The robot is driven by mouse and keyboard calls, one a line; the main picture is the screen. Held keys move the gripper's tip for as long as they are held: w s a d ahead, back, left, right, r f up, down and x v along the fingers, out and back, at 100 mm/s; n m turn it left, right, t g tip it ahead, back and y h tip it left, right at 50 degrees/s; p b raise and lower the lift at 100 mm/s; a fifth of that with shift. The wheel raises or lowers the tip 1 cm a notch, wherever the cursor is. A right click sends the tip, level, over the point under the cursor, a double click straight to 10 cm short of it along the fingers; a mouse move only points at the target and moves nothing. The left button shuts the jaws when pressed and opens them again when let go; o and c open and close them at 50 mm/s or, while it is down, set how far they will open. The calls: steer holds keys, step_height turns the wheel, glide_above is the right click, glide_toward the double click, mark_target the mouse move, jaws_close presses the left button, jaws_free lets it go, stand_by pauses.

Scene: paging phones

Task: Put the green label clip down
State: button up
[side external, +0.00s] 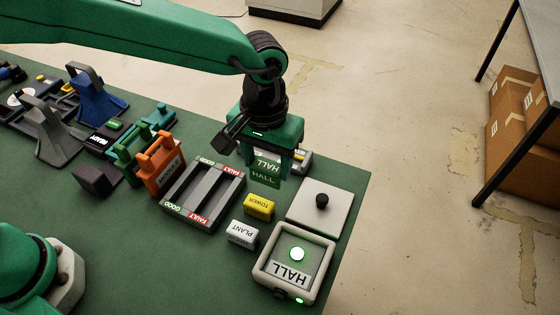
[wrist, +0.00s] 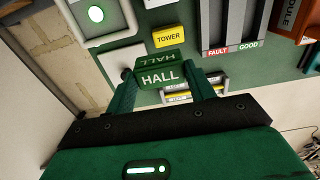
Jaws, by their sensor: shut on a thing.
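My gripper (side external: 266,168) is shut on the green label clip (side external: 266,170), which reads HALL, and holds it above the green table. In the wrist view the green clip (wrist: 160,72) sits between the two green fingers of my gripper (wrist: 163,86). A yellow TOWER clip (side external: 259,206) and a white PLANT clip (side external: 242,233) stand on the table below it. A white-framed box (side external: 264,262) labelled HALL has a lit round button, and the button's box also shows in the wrist view (wrist: 118,32).
A grey two-channel tray (side external: 190,212) marked GOOD and FAULT lies left of the clips. A pale plate (side external: 335,212) with a black knob lies to the right. An orange module (side external: 162,165) stands farther left. Another rack (side external: 301,160) is partly hidden behind my gripper.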

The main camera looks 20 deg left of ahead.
steer(key=w+a+f, duration=0.2)
steer(key=w+a, duration=0.1)
steer(key=w, duration=0.2)
steer(key=w+a+f, duration=0.2)
steer(key=w+a, duration=0.2)
steer(key=w+a+f, duration=0.2)
steer(key=w+a, duration=0.1)
steer(key=w, duration=0.2)
steer(key=shift+w+a, duration=0.25)
steer(key=shift+w, duration=0.05)
steer(key=shift+f, duration=1.95)
steer(key=o, duration=0.9)
steer(key=shift+f, duration=0.1)
steer(key=shift+o, duration=0.2)
